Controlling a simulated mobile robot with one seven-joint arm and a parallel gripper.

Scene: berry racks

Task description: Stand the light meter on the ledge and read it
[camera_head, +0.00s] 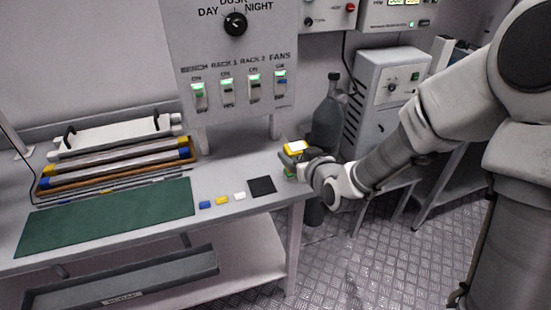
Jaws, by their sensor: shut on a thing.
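My gripper (290,157) is at the end of my arm, over the right end of the grey bench (223,224). It is shut on a small yellow thing with a white face, which looks like the light meter (297,148). The meter is held above the bench top, apart from it. Its reading is too small to make out. The lower part of it is hidden by the fingers. I cannot tell which surface is the ledge.
A black square (262,186), small blue, yellow and white blocks (222,200) and a green mat (105,218) lie on the bench. A switch panel (236,60) stands behind. A dark gas bottle (328,118) and a grey cabinet (392,85) stand right of the bench.

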